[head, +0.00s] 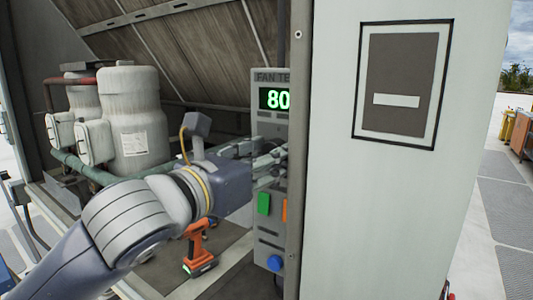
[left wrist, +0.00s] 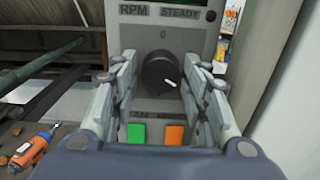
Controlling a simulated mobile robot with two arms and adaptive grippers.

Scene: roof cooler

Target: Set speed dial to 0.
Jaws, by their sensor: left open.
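The speed dial (left wrist: 161,75) is a round black knob with a white pointer mark, on a grey control panel (head: 264,222). In the left wrist view the white mark points to the lower right, and a "0" is printed above the knob. My left gripper (left wrist: 160,88) is open, with one finger on each side of the dial. I cannot tell whether the fingers touch it. In the head view my left gripper (head: 270,158) reaches the panel and hides the dial. A green display (head: 275,99) above reads 80, partly cut off by the post. My right gripper is out of view.
Below the dial are a green button (head: 264,204) and an orange button (left wrist: 174,134); a blue knob (head: 275,263) sits lower. A white cabinet wall (head: 395,210) stands close on the right. An orange drill (head: 199,248) and white tanks (head: 135,120) are to the left.

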